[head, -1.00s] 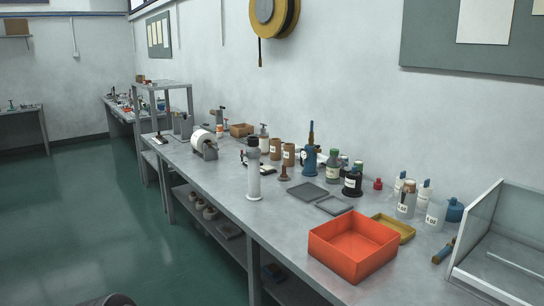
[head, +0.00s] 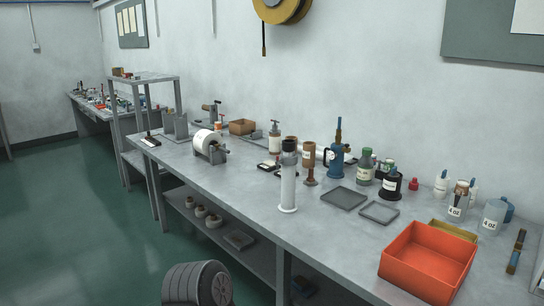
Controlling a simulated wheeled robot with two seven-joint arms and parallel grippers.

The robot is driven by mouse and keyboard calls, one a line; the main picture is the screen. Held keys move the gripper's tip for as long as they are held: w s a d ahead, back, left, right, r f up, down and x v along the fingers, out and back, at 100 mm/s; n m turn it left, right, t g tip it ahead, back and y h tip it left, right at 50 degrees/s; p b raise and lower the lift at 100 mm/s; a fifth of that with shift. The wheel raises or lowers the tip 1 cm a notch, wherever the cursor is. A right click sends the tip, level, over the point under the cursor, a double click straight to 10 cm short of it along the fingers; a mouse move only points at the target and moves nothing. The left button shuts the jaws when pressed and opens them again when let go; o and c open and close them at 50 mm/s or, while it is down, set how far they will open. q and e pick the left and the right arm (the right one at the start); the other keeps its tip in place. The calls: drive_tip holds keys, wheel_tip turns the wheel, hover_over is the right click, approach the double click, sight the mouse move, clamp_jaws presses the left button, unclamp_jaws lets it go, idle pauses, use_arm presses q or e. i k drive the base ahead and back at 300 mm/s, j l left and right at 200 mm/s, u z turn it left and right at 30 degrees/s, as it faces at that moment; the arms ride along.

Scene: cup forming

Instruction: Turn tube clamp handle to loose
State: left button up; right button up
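Neither of my grippers shows in the view.
A red-orange box (head: 428,262) stands at the front right. Two grey trays (head: 343,198) lie right of the tube. A white roll on a holder (head: 208,143) sits left. Bottles, including a blue pump (head: 337,160), line the back. Green floor (head: 90,240) is open at left.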

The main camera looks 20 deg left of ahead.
sight(278, 162)
drive_tip(key=j, duration=0.7)
drive_tip(key=i+j, duration=0.15)
drive_tip(key=j, duration=0.5)
